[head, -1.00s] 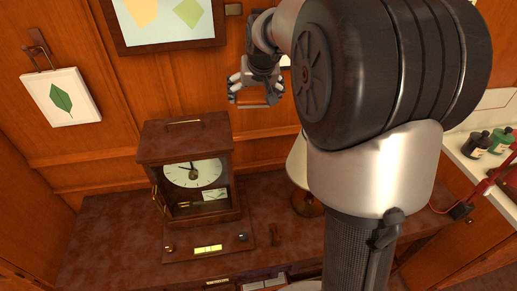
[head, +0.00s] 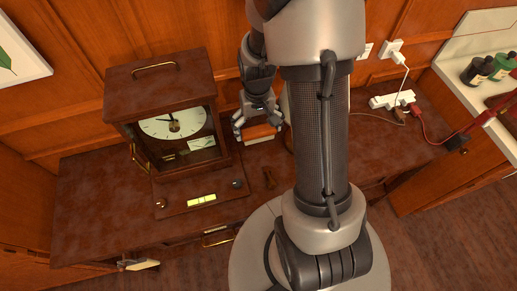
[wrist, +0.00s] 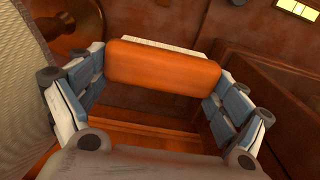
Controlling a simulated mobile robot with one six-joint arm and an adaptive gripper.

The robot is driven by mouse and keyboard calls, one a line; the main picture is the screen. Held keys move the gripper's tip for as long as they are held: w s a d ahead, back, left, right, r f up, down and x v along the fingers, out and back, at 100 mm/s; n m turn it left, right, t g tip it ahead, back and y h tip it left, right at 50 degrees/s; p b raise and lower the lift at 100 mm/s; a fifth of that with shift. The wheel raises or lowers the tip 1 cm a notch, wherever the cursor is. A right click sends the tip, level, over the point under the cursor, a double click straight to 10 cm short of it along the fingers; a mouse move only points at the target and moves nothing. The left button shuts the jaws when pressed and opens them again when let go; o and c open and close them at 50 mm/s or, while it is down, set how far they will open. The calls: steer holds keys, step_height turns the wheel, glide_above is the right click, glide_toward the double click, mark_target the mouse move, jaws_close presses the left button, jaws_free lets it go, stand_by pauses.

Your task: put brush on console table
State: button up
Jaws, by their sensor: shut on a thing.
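My gripper (head: 258,122) is shut on the brush (wrist: 163,68), an orange-brown wooden block with pale bristles along its far side. The wrist view shows a finger pad at each end of it. In the head view the brush (head: 261,134) hangs low over the back of the console table, right of the clock. I cannot tell whether it touches the top. The console table (head: 90,205) has a mottled dark red-brown top and stands against the panelled wall. My arm hides part of its right side.
A wooden-cased clock (head: 165,120) stands close left of my gripper. A lamp with a round base (wrist: 75,25) is close on the other side, mostly hidden by my arm in the head view. A power strip (head: 392,100) sits at right.

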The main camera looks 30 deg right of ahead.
mark_target(258, 153)
step_height(258, 153, down, 12)
steer(key=b, duration=0.3)
steer(key=shift+f+b, duration=0.2)
steer(key=shift+b, duration=0.1)
steer(key=shift+c, duration=0.3)
steer(key=shift+r, duration=0.1)
steer(key=shift+c, duration=0.5)
steer(key=o, duration=0.8)
steer(key=shift+o, duration=0.2)
step_height(258, 153, up, 8)
steer(key=p, duration=0.3)
steer(key=shift+f, duration=0.2)
